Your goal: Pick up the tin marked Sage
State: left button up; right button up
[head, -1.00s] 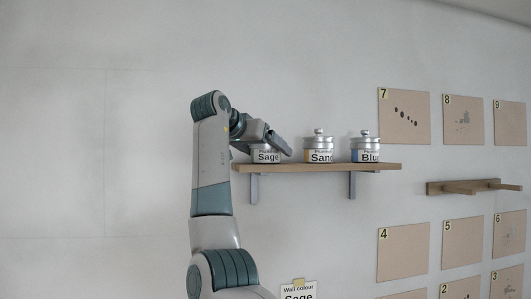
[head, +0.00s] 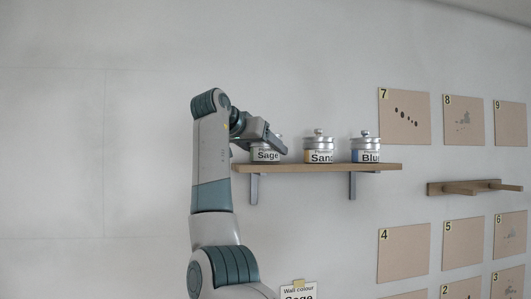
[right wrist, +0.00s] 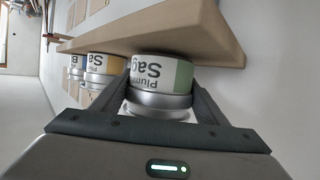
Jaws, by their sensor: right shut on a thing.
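The tin marked Sage (head: 265,156) is at the left end of the wooden shelf (head: 330,168), with a white label. In the right wrist view the Sage tin (right wrist: 160,72) shows upside down, with a green patch on its label and a silver lid. My right gripper (head: 277,146) is shut on it from above, one finger on each side; the fingers (right wrist: 161,88) also show in the right wrist view. The tin is upright, at or just above the shelf top; I cannot tell whether it touches. My left gripper is not in view.
The Sand tin (head: 319,152), with a yellow patch, and a blue-labelled tin (head: 365,150) stand to the right on the shelf. A smaller, empty wooden ledge (head: 470,187) is farther right, among numbered wall panels (head: 404,118). A Sage wall-colour card (head: 299,291) is below.

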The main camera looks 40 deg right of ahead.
jog(key=shift+s+r+b, duration=0.15)
jog(key=shift+r+b, duration=0.4)
jog(key=shift+r, duration=1.2)
jog(key=s+d+r+b, duration=0.4)
jog(key=s+d+r, duration=0.3)
jog(key=s, duration=0.2)
jog(key=shift+s, duration=0.15)
jog(key=shift+r, duration=0.1)
